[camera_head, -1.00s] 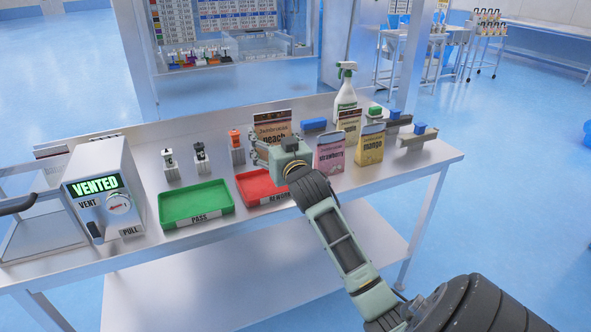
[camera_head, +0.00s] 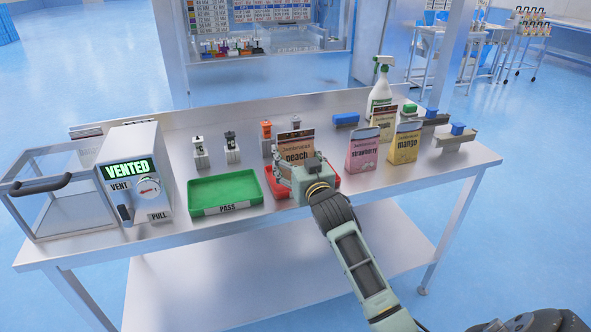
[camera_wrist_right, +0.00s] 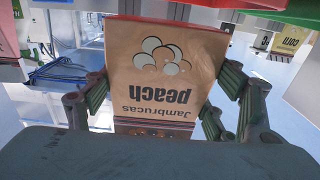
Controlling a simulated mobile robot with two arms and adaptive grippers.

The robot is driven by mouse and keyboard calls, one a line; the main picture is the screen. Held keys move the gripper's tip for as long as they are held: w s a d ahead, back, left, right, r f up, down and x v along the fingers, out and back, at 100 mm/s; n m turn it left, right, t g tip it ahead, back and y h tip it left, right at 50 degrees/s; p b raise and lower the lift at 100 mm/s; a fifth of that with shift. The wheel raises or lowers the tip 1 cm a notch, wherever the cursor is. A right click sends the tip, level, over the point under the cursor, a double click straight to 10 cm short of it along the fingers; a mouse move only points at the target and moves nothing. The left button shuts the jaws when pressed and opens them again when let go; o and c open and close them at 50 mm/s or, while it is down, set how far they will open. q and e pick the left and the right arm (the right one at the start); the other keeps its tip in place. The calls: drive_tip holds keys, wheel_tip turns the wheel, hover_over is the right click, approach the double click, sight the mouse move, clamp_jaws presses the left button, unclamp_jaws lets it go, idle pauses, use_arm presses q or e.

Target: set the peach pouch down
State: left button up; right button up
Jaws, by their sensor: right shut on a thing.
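The peach pouch (camera_head: 294,146) is a brown pouch with a dark top band. My right gripper (camera_head: 291,176) is shut on it and holds it at the red tray (camera_head: 335,184). In the right wrist view the pouch (camera_wrist_right: 163,75) shows upside down between the fingers (camera_wrist_right: 165,100). Whether its base touches the tray is hidden by my gripper. The left gripper is not in view.
The green PASS tray (camera_head: 224,188) lies left of the red tray. A pink strawberry pouch (camera_head: 362,150) and a yellow mango pouch (camera_head: 404,145) stand to the right. The VENTED machine (camera_head: 135,180) is at the left. A spray bottle (camera_head: 380,90) stands behind.

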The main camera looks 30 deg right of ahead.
drive_tip(key=shift+w+a+f, duration=0.1)
drive_tip(key=shift+w+f, duration=0.05)
drive_tip(key=shift+f, duration=0.15)
wheel_tip(320, 180, down, 2)
drive_tip(key=shift+f, duration=0.95)
drive_tip(key=o, duration=1.1)
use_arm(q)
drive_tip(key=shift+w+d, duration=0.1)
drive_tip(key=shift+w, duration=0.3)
